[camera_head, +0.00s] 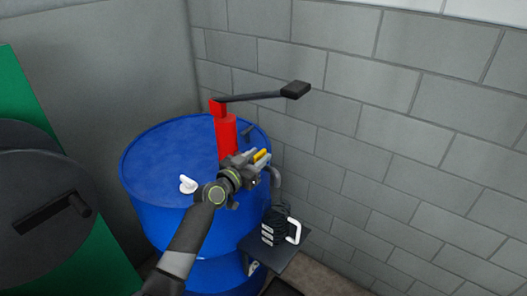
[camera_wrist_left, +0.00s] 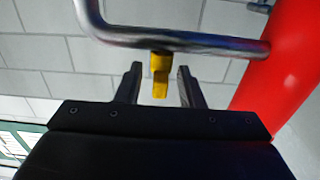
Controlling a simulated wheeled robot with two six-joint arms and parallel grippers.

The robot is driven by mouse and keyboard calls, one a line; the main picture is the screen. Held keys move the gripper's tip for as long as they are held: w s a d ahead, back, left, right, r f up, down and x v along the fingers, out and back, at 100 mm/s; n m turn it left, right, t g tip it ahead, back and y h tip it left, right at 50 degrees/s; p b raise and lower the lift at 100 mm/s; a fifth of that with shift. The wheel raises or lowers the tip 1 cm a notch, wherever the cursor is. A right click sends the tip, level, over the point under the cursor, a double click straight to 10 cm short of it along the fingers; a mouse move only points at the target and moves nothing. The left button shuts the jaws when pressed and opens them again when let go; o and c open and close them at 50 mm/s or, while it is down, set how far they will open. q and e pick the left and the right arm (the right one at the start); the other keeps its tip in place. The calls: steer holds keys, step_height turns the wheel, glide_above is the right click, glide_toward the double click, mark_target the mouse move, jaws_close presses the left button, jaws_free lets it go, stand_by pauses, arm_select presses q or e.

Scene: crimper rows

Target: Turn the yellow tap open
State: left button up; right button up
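The yellow tap (camera_head: 262,156) is small and sits by the spout of the red pump (camera_head: 226,138) on the blue barrel (camera_head: 165,160). In the left wrist view the yellow tap (camera_wrist_left: 160,75) hangs under a bent metal pipe (camera_wrist_left: 200,43). My left gripper (camera_head: 258,164) reaches it from the front. In the left wrist view my left gripper (camera_wrist_left: 159,84) is open, one finger on each side of the tap's handle, with small gaps on both sides. The head view partly hides the tap behind the gripper. My right gripper is not in view.
A black pump lever (camera_head: 260,96) extends right above the gripper. A white cap (camera_head: 188,184) is on the barrel top. A dark container with a white handle (camera_head: 294,231) stands on a dark shelf (camera_head: 255,244) below. A grey block wall (camera_head: 400,140) is close behind.

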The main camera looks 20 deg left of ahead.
mark_target(265, 150)
arm_select(q)
steer(key=shift+x, duration=1.6)
steer(key=shift+c, duration=0.2)
jaws_close()
